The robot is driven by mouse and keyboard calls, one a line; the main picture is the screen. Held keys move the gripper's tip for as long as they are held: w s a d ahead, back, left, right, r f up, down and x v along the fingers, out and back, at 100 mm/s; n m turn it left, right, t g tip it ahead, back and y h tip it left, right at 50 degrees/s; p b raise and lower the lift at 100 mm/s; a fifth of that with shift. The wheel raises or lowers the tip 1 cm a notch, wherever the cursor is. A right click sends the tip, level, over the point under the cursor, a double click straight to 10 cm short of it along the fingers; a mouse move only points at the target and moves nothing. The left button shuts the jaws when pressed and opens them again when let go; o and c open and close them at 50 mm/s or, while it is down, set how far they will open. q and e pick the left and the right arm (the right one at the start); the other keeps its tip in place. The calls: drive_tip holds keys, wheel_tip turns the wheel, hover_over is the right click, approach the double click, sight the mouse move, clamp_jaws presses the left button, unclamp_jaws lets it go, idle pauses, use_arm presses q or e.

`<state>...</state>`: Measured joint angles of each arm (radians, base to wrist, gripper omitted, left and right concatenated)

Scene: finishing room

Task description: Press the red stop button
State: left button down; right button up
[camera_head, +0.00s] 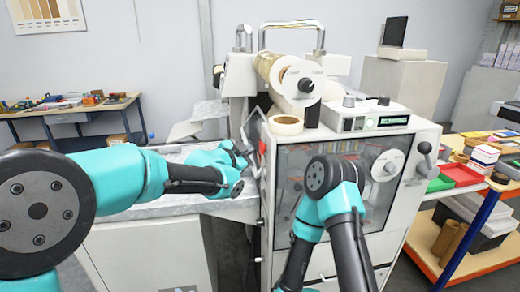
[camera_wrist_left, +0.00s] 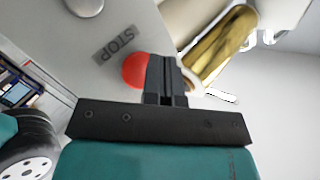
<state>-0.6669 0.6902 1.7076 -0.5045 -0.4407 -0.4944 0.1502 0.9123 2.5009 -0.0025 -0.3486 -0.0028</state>
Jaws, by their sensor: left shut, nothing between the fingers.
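The red stop button (camera_wrist_left: 133,71) is round and sits on a pale machine panel in the left wrist view, beside a grey label reading STOP (camera_wrist_left: 115,43). My left gripper (camera_wrist_left: 164,62) is shut and empty. Its fingers overlap the right edge of the button in that view; I cannot tell whether they touch it.
A gold roll (camera_wrist_left: 222,47) lies close right of my left fingers in the wrist view. Film rolls (camera_head: 300,82) and a control box (camera_head: 365,119) sit on top of the machine. A shelf cart (camera_head: 458,190) stands at right, a workbench (camera_head: 70,113) at back left.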

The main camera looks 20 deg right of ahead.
use_arm(q)
drive_tip(key=shift+d, duration=0.1)
idle(0.6)
drive_tip(key=shift+d, duration=0.3)
drive_tip(key=shift+s+d, duration=0.15)
drive_tip(key=shift+d, duration=0.25)
idle(0.8)
drive_tip(key=shift+a, duration=0.8)
drive_tip(key=a, duration=0.2)
drive_tip(key=w+a, duration=0.1)
drive_tip(key=a, duration=0.2)
drive_tip(key=shift+w, duration=0.1)
idle(0.6)
